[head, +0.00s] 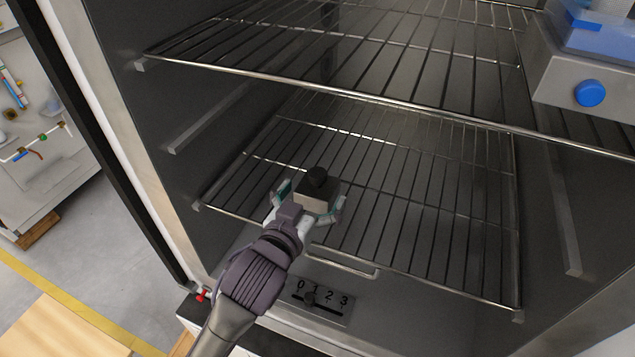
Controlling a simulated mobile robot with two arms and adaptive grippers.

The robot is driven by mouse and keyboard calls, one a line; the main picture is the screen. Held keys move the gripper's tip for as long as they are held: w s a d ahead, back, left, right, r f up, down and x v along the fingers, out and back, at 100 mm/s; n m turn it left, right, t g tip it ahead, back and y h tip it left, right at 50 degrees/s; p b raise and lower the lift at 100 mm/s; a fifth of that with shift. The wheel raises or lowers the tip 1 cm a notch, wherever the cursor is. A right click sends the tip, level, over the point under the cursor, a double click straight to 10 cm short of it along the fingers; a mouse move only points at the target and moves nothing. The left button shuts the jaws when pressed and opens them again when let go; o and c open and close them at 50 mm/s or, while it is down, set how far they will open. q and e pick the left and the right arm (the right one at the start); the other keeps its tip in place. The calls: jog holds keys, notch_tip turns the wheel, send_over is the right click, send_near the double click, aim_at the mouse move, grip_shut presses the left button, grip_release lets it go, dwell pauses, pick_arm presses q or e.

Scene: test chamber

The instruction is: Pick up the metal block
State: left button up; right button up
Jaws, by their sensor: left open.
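The metal block (317,195) is a small grey block with a dark round knob on top. It sits on the lower wire rack (420,210) inside the chamber, near the rack's front left. My left gripper (312,201) reaches in from the front, with its open fingers on either side of the block. I cannot tell whether the fingers touch it. My right gripper is not in view.
An upper wire rack (390,97) spans the chamber above the block. A device with a blue knob (589,93) stands on it at the right. A control panel numbered 0 to 3 (321,298) is at the chamber's front bottom. Much of the lower rack is bare.

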pick_arm(q)
jog(key=shift+w+d+f, duration=0.1)
jog(key=shift+w+d, duration=0.1)
jog(key=shift+w, duration=0.25)
jog(key=c, duration=1.6)
jog(key=shift+c, duration=0.6)
